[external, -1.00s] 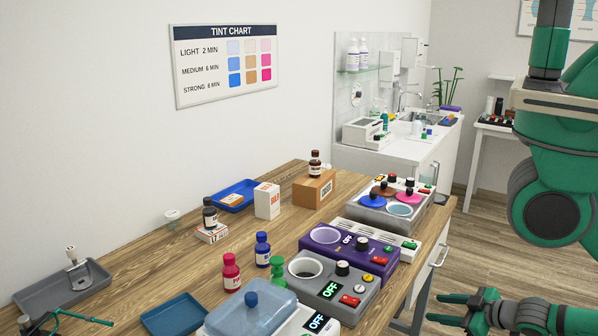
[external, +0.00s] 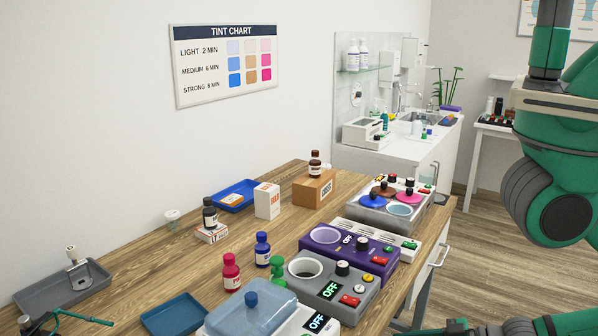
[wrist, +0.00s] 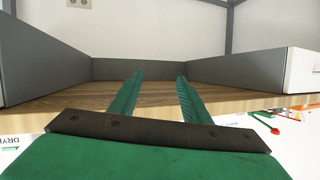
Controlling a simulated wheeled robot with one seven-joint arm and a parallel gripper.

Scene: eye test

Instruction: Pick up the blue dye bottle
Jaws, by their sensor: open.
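The blue dye bottle (external: 262,249) has a blue cap and stands upright on the wooden table in the external view, just behind the pink bottle (external: 231,271). My gripper (external: 455,326) is at the bottom right of the external view, low beside the table and well away from the bottle, partly cut off by the frame edge. In the wrist view my gripper (wrist: 158,80) shows two green fingers spread apart with nothing between them. The blue bottle does not show in the wrist view.
A green object (external: 278,270), a grey heater unit (external: 345,304) and a purple unit (external: 372,262) stand right of the bottle. A blue tray (external: 173,315) lies front left. Bare tabletop (external: 150,265) lies to the left.

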